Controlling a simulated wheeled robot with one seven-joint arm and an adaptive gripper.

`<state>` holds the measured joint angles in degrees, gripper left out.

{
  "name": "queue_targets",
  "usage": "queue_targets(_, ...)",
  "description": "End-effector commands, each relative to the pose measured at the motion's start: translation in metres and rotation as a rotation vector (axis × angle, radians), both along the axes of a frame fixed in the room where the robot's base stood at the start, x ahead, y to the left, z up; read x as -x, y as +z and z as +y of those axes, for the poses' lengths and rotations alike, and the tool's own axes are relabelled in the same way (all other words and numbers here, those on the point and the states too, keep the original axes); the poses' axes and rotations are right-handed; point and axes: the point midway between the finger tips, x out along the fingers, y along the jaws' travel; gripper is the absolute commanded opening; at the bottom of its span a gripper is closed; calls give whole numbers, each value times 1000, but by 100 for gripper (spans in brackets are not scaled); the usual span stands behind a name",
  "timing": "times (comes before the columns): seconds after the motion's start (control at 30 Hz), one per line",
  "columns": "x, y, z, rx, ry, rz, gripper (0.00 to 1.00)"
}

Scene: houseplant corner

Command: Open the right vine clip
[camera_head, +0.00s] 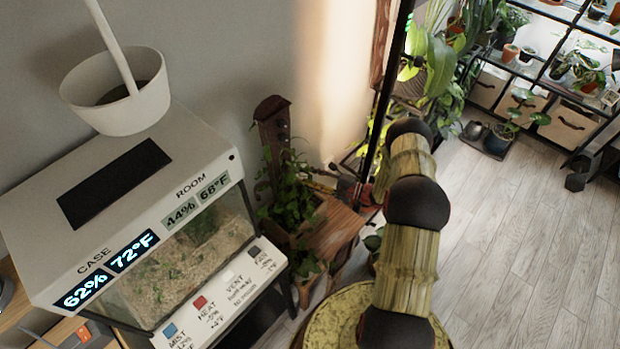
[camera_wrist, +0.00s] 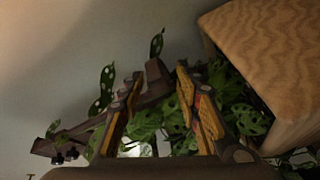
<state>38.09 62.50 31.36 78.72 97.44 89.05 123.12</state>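A dark wooden board (camera_head: 272,130) stands upright behind a leafy vine (camera_head: 290,185) in a wooden planter (camera_head: 302,222). In the wrist view the board (camera_wrist: 85,130) runs sideways among the spotted vine leaves (camera_wrist: 235,105), with small dark knobs (camera_wrist: 65,156) near its end. My gripper (camera_head: 310,180) is at the right side of the vine. In the wrist view my gripper (camera_wrist: 158,78) has its fingers apart, with a dark brown block (camera_wrist: 157,77) showing between the fingertips. I cannot tell whether they touch it. I cannot clearly make out the right vine clip or its state.
A terrarium case (camera_head: 190,245) with displays and buttons stands left of the planter, with a white pot (camera_head: 118,95) on its lid. The planter's wooden side (camera_wrist: 265,45) is close to my right finger in the wrist view. Open floor (camera_head: 530,230) lies to the right.

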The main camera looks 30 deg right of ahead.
Motion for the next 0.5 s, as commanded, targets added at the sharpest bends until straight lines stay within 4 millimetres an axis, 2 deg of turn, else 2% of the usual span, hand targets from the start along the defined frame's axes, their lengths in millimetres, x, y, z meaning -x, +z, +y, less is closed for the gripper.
queue_targets(0.23, -1, 0, 0, 0, 0, 0, 33)
queue_targets(0.5, 0, 0, 0, 0, 0, 0, 18)
